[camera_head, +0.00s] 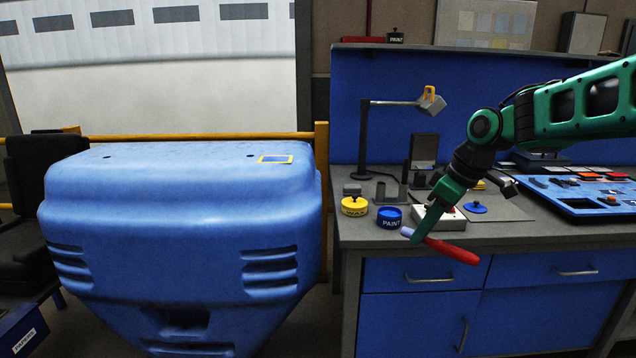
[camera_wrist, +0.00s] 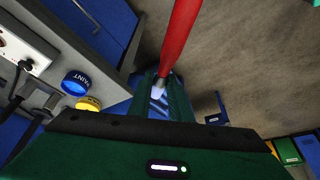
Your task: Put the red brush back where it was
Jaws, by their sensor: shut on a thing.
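The red brush (camera_head: 452,249) is in my gripper (camera_head: 420,232), just in front of the workbench's front edge. Its red handle points right and slightly down, and its pale tip (camera_head: 407,232) points left. In the wrist view the red handle (camera_wrist: 182,35) runs up from between the fingers (camera_wrist: 163,100), with the pale tip at the fingers. My gripper is shut on the brush near its tip end. A blue tin marked PAINT (camera_head: 390,217) stands on the bench, just behind and left of the gripper. I cannot tell from these frames where the brush was before.
A yellow WAX tin (camera_head: 354,206) stands left of the paint tin. A white box (camera_head: 447,218) is behind my gripper, with a blue lid (camera_head: 476,208) to its right. A lamp (camera_head: 366,140) rises behind. A large blue casing (camera_head: 180,230) stands left; a blue tray (camera_head: 580,195) lies right.

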